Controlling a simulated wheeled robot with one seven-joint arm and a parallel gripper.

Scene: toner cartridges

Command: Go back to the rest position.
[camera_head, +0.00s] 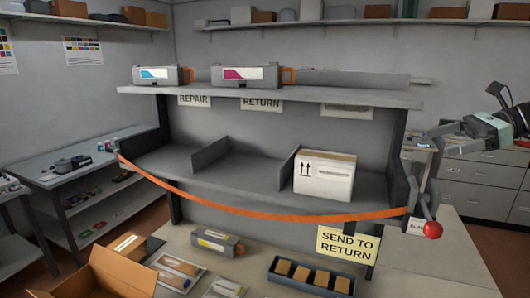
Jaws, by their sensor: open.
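My gripper (437,142) is at the right edge of the scene, raised beside the right end of the shelf unit. Its two fingers point left and stand apart, with nothing visibly held between them. Two grey toner cartridges lie on the top shelf, one with a cyan label (157,75) and one with a magenta label (246,76). A cartridge with a yellow label (217,242) lies on the table in front. A white carton (324,176) stands in the right compartment of the lower shelf.
An orange strap (265,215) hangs across the shelf front, up to a lever with a red ball (432,230) at right. An open cardboard box (120,270) and a dark tray (338,292) of brown blocks are in front. Drawers (470,178) stand behind my gripper.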

